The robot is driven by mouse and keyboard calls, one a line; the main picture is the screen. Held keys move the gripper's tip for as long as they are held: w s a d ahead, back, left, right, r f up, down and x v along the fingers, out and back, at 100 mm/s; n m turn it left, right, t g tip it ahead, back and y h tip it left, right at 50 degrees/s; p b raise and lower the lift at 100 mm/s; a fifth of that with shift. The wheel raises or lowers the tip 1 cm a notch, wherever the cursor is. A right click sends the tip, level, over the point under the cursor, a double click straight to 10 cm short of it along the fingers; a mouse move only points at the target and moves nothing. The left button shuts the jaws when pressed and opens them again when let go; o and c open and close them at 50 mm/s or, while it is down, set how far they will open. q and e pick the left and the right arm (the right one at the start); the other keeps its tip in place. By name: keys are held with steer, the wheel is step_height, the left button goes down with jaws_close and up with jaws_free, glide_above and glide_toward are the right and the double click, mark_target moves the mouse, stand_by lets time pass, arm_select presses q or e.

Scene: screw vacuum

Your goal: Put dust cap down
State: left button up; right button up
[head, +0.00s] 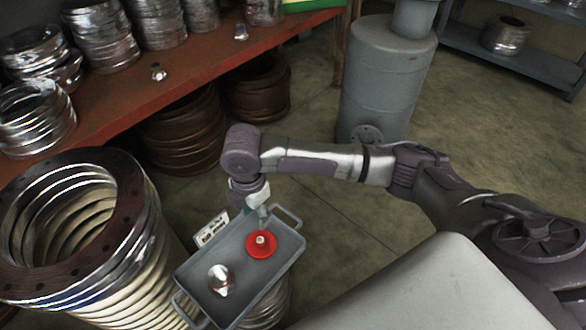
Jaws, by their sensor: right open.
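The red round dust cap (261,245), with a pale knob at its middle, lies in the grey tray (222,305) near its far right end. My right gripper (262,216) points down just behind the cap, at the tray's far edge. It is open, and the cap lies in front of its fingertips; whether they touch the cap is too small to tell. A shiny metal piece (221,280) sits in the tray's near left part. My left gripper is not in view.
A large stack of flanged metal rings (75,235) stands left of the tray. A red-brown workbench (115,100) with metal parts runs along the upper left. A grey tank (385,85) stands behind my right arm. Open floor (335,235) lies right of the tray.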

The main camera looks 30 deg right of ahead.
steer(key=s+a+f+m+t+y, duration=0.2)
steer(key=s+a+f+m+y, duration=0.25)
steer(key=s+a+m, duration=0.3)
steer(key=d+f+m, duration=0.1)
steer(key=s+d+f+m, duration=0.1)
steer(key=m, duration=0.1)
steer(key=s+d+f+m+t+h, duration=0.1)
steer(key=m, duration=0.1)
steer(key=shift+s, duration=0.25)
steer(key=s+d+f+m+h, duration=0.3)
steer(key=s+d+m, duration=0.4)
steer(key=d, duration=0.4)
steer(key=shift+s+d+f, duration=0.2)
steer(key=shift+s+f, duration=0.05)
steer(key=shift+s, duration=0.4)
steer(key=shift+m, duration=0.25)
